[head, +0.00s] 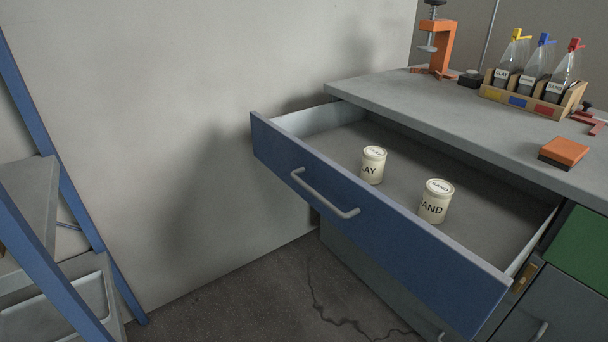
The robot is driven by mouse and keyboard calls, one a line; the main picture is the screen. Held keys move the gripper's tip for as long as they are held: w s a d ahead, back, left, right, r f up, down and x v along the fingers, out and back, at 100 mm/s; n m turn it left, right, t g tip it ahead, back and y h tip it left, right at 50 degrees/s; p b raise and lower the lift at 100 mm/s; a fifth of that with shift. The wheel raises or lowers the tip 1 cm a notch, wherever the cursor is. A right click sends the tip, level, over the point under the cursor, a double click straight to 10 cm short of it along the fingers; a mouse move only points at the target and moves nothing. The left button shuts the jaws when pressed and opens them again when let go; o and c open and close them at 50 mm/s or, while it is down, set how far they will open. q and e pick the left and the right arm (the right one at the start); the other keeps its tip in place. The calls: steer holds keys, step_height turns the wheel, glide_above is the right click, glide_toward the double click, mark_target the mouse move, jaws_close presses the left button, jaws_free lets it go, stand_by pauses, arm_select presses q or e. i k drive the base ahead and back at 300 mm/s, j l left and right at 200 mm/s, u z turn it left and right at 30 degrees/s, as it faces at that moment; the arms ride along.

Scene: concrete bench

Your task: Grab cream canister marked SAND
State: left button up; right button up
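The cream canister marked SAND (434,202) stands upright in the open blue-fronted drawer (375,232), toward its right end and close behind the front panel. The letters "AND" show on its side, and its lid also carries a label. A second cream canister (373,166), with "LAY" showing on its side, stands upright to its left and farther back, apart from it. Neither of my grippers is in the head view.
The bench top (450,112) overhangs the drawer's back. On it are an orange clamp (438,48), a wooden rack (521,103) with labelled bottles and an orange block (564,152). A blue-framed shelf (38,225) stands at left. The drawer floor around the canisters is clear.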

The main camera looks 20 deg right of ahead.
mark_target(438, 193)
steer(key=i+z, duration=0.15)
steer(key=z, duration=0.3)
steer(key=i+j+z, duration=0.1)
steer(key=z, duration=0.35)
steer(key=i+j+z, duration=0.2)
steer(key=z, duration=0.25)
